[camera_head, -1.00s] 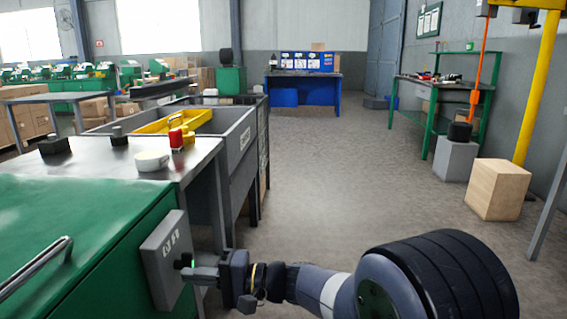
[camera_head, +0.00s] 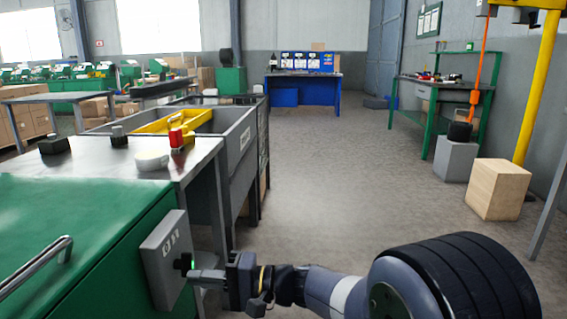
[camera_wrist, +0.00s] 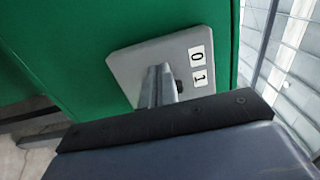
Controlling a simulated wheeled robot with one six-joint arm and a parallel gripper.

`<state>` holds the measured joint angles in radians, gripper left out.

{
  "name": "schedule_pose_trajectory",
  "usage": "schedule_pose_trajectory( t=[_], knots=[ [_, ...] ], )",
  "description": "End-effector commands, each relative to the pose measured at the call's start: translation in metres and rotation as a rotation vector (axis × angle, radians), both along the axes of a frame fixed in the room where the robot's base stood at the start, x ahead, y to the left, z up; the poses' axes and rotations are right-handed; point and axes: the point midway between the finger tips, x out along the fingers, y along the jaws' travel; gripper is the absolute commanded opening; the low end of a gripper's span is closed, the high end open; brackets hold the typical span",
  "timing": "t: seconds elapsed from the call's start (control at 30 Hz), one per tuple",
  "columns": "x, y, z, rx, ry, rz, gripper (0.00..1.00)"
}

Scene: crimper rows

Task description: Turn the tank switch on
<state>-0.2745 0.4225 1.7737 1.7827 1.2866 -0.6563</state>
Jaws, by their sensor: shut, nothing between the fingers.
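The tank switch is a grey box (camera_head: 165,258) on the side of the green tank (camera_head: 80,235), at the lower left of the head view. In the wrist view its grey plate (camera_wrist: 130,58) carries two white labels, 0 and 1. A small dark knob (camera_wrist: 180,86) shows beside the fingers, and a dark part with a green mark (camera_head: 187,262) shows in the head view. My gripper (camera_head: 194,273) is shut and empty, its fingertips close to the switch face. It also shows in the wrist view (camera_wrist: 160,72). The fingers hide part of the plate; I cannot tell whether they touch it or which way the switch is set.
A metal table (camera_head: 190,158) with a red item and a white round item stands behind the tank. A grey bin (camera_head: 240,130) with a yellow tray stands beyond it. A wooden box (camera_head: 498,190) stands at right. The middle floor is clear.

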Motion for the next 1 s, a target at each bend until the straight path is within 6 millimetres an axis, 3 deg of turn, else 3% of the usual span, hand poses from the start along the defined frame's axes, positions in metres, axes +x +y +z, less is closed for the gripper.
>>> schedule_pose_trajectory(
  t=[0.33, 0.77, 1.0],
  knots=[
    [-0.003, -0.04, 0.0, 0.0, 0.001, -0.002, 0.0],
    [-0.003, -0.044, 0.002, 0.001, 0.013, 0.0, 0.0],
    [-0.003, -0.049, 0.013, 0.017, 0.229, 0.0, 0.0]
  ],
)
